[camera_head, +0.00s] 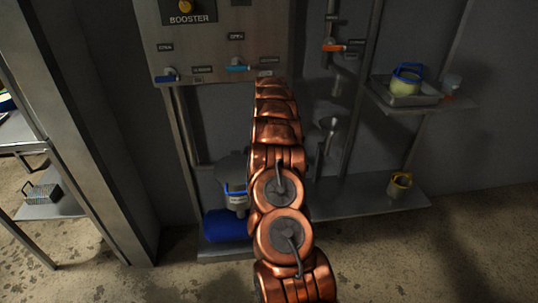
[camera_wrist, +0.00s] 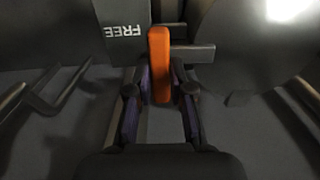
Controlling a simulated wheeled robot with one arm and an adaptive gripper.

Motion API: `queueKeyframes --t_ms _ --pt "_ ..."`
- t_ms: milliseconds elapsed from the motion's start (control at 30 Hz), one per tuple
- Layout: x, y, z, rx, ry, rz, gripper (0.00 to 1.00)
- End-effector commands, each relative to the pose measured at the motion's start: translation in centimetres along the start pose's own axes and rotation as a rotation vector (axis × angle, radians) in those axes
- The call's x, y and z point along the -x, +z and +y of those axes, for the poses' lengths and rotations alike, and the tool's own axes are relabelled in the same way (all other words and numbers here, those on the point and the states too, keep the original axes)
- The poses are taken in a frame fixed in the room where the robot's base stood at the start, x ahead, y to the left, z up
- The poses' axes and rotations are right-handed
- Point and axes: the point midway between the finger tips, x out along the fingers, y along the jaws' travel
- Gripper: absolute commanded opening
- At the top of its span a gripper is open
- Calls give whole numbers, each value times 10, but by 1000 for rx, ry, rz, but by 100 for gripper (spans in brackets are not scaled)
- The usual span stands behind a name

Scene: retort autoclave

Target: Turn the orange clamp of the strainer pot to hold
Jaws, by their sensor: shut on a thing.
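In the wrist view, the orange clamp (camera_wrist: 159,52) is an upright bar at the middle top, between the two dark fingers of my gripper (camera_wrist: 161,88). My gripper is shut on it. Left of the clamp, a dark surface carries a white label reading FREE (camera_wrist: 124,31), upside down in this view. A short metal bar (camera_wrist: 195,53) runs right from the clamp. A HOLD marking cannot be seen. In the head view my copper arm covers the gripper and the clamp, and I cannot make out the strainer pot for sure.
A rounded grey body (camera_wrist: 255,45) fills the wrist view's upper right. In the head view, a BOOSTER panel (camera_head: 215,45) hangs above, and an orange-handled valve (camera_head: 334,47) is right of my arm.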

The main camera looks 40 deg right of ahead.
Motion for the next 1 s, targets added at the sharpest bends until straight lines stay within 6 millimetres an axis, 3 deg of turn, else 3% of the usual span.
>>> queueKeyframes --t_ms 133,167,400,767,1000 --pt "0 0 0 -1 -1 -1 0" --pt "0 0 0 -1 -1 -1 22" --pt "0 0 0 0 0 0 46" --pt "4 0 0 0 0 2 46" --pt "37 -1 0 1 0 4 46"
